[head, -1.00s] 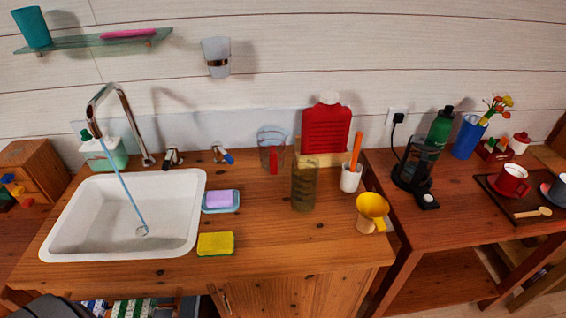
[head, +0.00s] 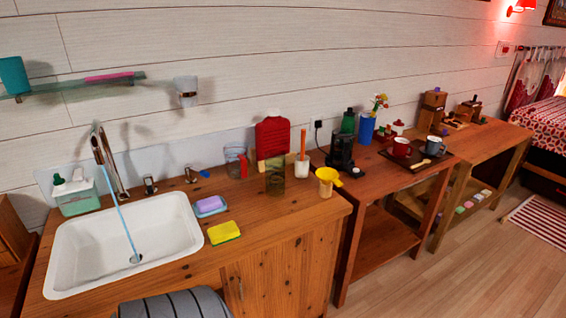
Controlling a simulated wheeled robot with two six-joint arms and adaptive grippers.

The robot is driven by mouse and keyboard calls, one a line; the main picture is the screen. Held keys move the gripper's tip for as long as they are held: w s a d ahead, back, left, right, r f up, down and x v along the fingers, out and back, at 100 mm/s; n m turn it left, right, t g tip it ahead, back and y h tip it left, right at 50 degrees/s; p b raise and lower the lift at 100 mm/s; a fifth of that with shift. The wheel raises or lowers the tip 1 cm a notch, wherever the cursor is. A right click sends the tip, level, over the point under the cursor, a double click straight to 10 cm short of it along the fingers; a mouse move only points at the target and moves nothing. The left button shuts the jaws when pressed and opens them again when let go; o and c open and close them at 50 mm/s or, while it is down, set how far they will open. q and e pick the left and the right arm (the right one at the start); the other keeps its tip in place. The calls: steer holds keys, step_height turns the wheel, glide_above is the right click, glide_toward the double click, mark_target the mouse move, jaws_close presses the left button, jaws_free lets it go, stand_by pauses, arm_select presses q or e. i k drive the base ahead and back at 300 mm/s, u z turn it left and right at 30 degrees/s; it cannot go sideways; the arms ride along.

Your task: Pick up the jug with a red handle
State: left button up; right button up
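A clear jug with a red handle (head: 243,168) stands upright at the back of the wooden counter, near the wall. Its red handle faces the front. A red hot-water bottle (head: 272,136) stands just right of it. A greenish see-through tumbler (head: 275,176) stands in front and to the right of the jug. Neither of my grippers is in view.
A white sink (head: 70,262) with running water fills the counter's left. A sponge (head: 223,232), a soap dish (head: 210,210), a white pot (head: 303,167) and a yellow funnel (head: 328,178) stand around. A striped grey cushion (head: 175,304) is below the counter's front.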

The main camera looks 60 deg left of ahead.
mark_target(235, 153)
steer(key=z, duration=0.1)
steer(key=i, duration=0.95)
steer(key=u, duration=0.35)
steer(key=i, duration=1)
steer(key=u, duration=1.5)
steer(key=i, duration=0.85)
steer(key=u, duration=1)
